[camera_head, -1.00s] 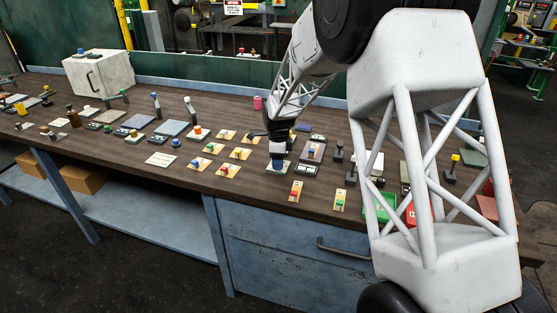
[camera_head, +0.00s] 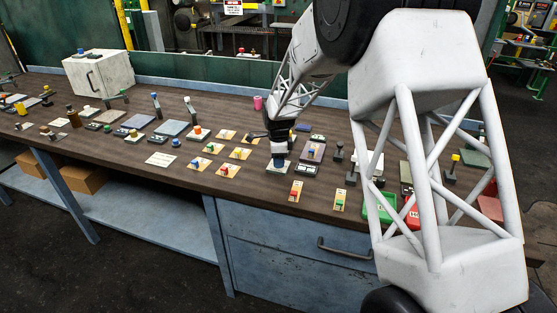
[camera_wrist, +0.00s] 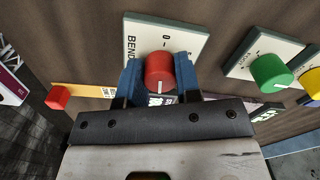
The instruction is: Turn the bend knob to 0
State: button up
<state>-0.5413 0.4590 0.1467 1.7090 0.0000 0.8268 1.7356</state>
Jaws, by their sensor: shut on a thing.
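The bend knob (camera_wrist: 160,70) is red and round, on a white panel (camera_wrist: 187,42) lettered BEND, in the wrist view. The panel has a 0 and a short tick beyond the knob. A white line on the knob's near side points toward my gripper, away from the 0. My gripper (camera_wrist: 159,80) is shut on the knob, with one blue finger on each side. In the head view my gripper (camera_head: 279,160) points down over the white panel (camera_head: 285,171) and hides the knob.
A green knob (camera_wrist: 270,71) on another white panel and a yellow knob stand to the right in the wrist view. A small red block (camera_wrist: 57,97) is at left. Several small panels and levers crowd the wooden bench (camera_head: 225,188) in the head view.

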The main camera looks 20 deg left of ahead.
jog(key=n, duration=0.8)
jog(key=shift+n, duration=0.3)
jog(key=n, duration=0.3)
jog(key=shift+n, duration=0.3)
jog(key=n, duration=0.4)
jog(key=shift+n, duration=0.3)
jog(key=n, duration=0.4)
jog(key=shift+d+n, duration=0.1)
jog(key=shift+n, duration=0.2)
jog(key=n, duration=0.9)
jog(key=shift+n, duration=1.9)
